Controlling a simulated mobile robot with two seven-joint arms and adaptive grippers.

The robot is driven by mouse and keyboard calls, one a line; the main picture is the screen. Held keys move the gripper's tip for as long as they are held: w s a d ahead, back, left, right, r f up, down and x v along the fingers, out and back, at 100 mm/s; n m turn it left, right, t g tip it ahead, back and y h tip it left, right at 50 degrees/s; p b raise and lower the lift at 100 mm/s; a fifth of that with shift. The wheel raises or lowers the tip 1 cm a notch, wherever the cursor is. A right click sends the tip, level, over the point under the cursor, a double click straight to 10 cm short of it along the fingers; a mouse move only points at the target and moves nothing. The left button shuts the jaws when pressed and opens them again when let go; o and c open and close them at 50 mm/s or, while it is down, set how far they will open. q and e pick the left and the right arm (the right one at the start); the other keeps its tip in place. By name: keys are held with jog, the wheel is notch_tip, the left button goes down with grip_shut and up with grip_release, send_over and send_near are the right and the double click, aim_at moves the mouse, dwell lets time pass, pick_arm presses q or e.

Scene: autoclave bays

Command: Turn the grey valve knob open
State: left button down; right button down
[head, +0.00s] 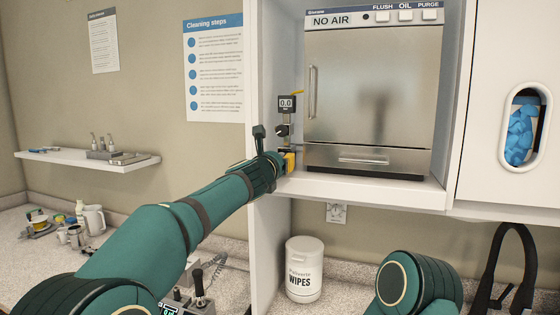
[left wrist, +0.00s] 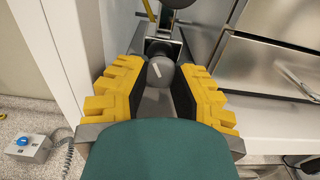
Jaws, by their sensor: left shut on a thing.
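The grey valve knob (left wrist: 160,72) has a white pointer mark and sits in front of a square metal fitting in the left wrist view. The mark slants slightly off the line of the fingers. My left gripper (left wrist: 160,80) has its yellow-padded fingers on both sides of the knob, shut on it. In the head view my left gripper (head: 288,161) is at the left edge of the autoclave bay, low beside the steel autoclave (head: 375,95). There the knob is largely hidden by the gripper and wrist. My right gripper is out of view.
A gauge reading 0.0 (head: 287,103) is above the gripper. A "NO AIR" label (head: 332,20) is on the autoclave. The white bay wall (head: 257,60) is close to my left wrist. A wipes tub (head: 304,269) stands on the counter below.

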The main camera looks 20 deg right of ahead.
pick_arm(q)
jog(key=n, duration=0.4)
dwell(0.4)
jog(key=c, duration=0.9)
grip_release()
jog(key=shift+w+d+f, duration=0.15)
jog(key=shift+d, duration=0.05)
jog(key=shift+a, duration=0.15)
